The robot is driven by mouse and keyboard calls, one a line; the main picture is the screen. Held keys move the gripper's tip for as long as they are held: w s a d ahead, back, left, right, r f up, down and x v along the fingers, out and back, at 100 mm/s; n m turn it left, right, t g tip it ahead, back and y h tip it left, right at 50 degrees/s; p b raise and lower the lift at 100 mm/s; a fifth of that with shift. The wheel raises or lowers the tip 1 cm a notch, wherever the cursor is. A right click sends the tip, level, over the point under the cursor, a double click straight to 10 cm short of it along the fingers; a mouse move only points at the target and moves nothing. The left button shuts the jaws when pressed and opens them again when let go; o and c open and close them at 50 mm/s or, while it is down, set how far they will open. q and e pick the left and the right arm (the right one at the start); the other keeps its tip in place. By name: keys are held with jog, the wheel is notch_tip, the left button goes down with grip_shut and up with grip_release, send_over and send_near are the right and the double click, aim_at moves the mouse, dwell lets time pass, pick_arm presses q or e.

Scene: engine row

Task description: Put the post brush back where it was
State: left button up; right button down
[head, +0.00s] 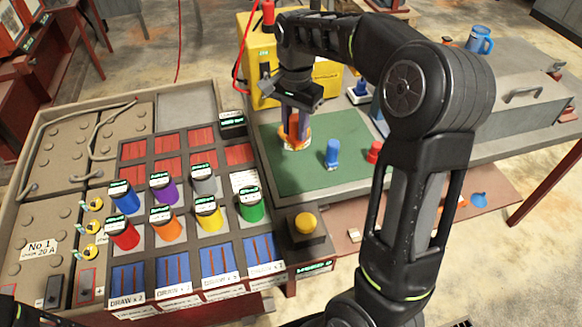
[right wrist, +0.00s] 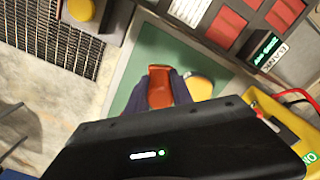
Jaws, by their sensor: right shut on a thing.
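My right gripper (head: 295,118) points down over the green mat (head: 282,176) and is shut on an upright orange handle, which looks like the post brush (head: 291,131). A yellow-orange round part with a pale rim shows around its foot; I cannot tell whether it belongs to the brush or touches the mat. In the right wrist view the orange-red handle (right wrist: 159,84) sits between dark fingers, with a yellow round part (right wrist: 198,88) beside it. The fingers hide part of the handle. My left gripper is not in view.
A blue peg-like piece (head: 332,153) and a red piece (head: 374,152) stand on the mat's right side. A yellow box (head: 325,82) stands behind. A yellow button (head: 305,223) and several coloured cylinders, including a green one (head: 250,206), are left and front. The mat's front is clear.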

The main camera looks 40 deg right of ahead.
aim_at(295, 146)
jog(key=shift+f+p, duration=0.45)
jog(key=shift+f, duration=2.7)
jog(key=shift+f+p, duration=0.3)
jog(key=shift+f, duration=1.55)
jog(key=shift+f, duration=0.1)
jog(key=c, duration=1.1)
grip_release()
notch_tip(295, 146, up, 12)
jog(key=shift+r+b, duration=0.1)
jog(key=shift+b, duration=0.5)
